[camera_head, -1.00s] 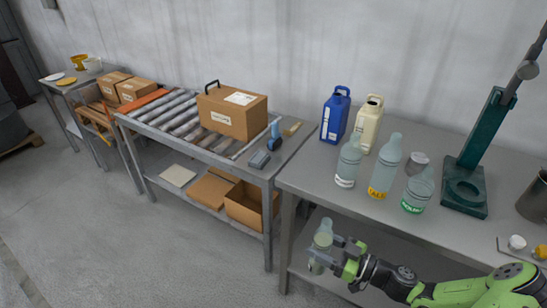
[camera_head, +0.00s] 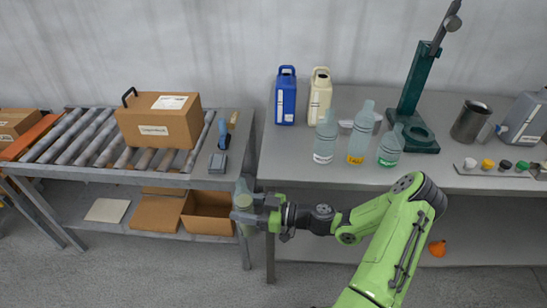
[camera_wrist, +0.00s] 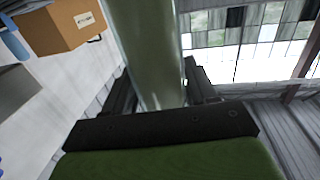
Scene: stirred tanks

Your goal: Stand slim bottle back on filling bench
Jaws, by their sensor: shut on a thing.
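A translucent pale green bottle, seemingly the slim bottle (camera_head: 242,192), is held roughly upright by my gripper (camera_head: 248,203). It stands clear in front of the gap between the bench and the roller table. In the wrist view the bottle (camera_wrist: 150,45) rises between the two dark fingers (camera_wrist: 160,95); its ends are out of that view. The filling bench (camera_head: 285,165) is the grey table at right. On it stand three similar bottles: one with a white label (camera_head: 325,138), one with a yellow label (camera_head: 361,130) and one with a green label (camera_head: 390,146).
A blue jug (camera_head: 286,97) and a cream jug (camera_head: 319,97) stand behind the bottles. A green press stand (camera_head: 413,100), a metal beaker (camera_head: 470,121) and a cap tray (camera_head: 500,172) are farther right. The bench's front left is clear. A roller table (camera_head: 190,180) with a carton (camera_head: 158,121) stands left.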

